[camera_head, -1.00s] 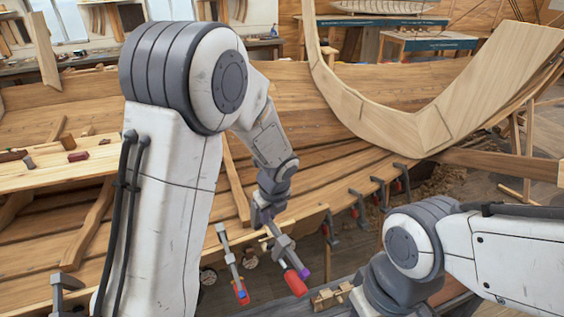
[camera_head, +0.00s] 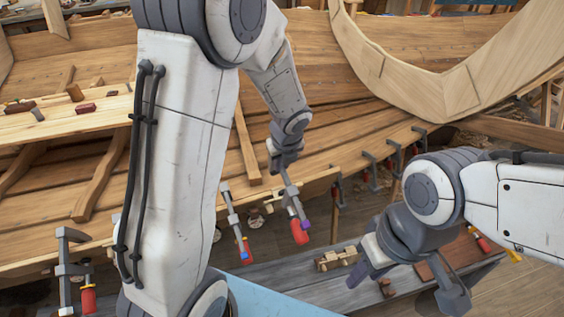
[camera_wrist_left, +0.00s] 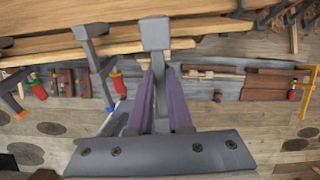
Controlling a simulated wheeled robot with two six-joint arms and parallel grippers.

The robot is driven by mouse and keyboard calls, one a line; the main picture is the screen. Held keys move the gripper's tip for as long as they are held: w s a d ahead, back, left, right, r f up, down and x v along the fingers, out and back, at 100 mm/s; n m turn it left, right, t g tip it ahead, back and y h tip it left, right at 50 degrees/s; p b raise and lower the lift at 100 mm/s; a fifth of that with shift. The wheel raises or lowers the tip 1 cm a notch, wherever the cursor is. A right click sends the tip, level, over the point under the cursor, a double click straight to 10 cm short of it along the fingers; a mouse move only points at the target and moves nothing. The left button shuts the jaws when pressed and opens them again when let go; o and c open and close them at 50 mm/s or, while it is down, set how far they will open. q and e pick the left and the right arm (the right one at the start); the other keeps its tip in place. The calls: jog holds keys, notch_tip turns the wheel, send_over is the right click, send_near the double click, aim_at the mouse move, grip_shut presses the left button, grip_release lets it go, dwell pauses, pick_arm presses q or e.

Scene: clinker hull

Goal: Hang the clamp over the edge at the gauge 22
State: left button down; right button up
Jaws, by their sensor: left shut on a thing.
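My left gripper (camera_head: 284,168) is shut on a clamp (camera_head: 291,197) with a grey bar, red handle and purple tip. The clamp hangs handle-down at the hull's lower plank edge (camera_head: 322,184). In the left wrist view its grey head (camera_wrist_left: 155,34) overlaps the plank edge between my purple fingers (camera_wrist_left: 160,108). I cannot tell whether it touches the edge. A clamp with a blue mark (camera_head: 235,220) is just left of it. No gauge number is readable. My right gripper (camera_head: 372,262) is low over the bench, and its fingers' opening is unclear.
Several clamps hang along the edge to the right, one of them a red-handled clamp (camera_head: 367,165). Another clamp (camera_head: 74,268) is at the far left. A grey bench (camera_head: 300,290) below holds a small wooden block (camera_head: 337,260). A curved wooden frame (camera_head: 425,90) rises behind.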

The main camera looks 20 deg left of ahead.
aim_at(278, 188)
pick_arm(q)
jog(key=b+x, duration=0.3)
jog(key=x, duration=0.1)
jog(key=shift+d, duration=0.1)
jog(key=shift+w+f+b, duration=0.1)
jog(key=shift+f+b, duration=0.6)
jog(key=b+x, duration=0.4)
jog(key=shift+w+a+f, duration=0.2)
jog(key=shift+f, duration=0.05)
jog(key=shift+b+x, duration=0.8)
jog(key=shift+x, duration=1.35)
jog(key=shift+w+a+f, duration=0.1)
jog(key=shift+f, duration=0.2)
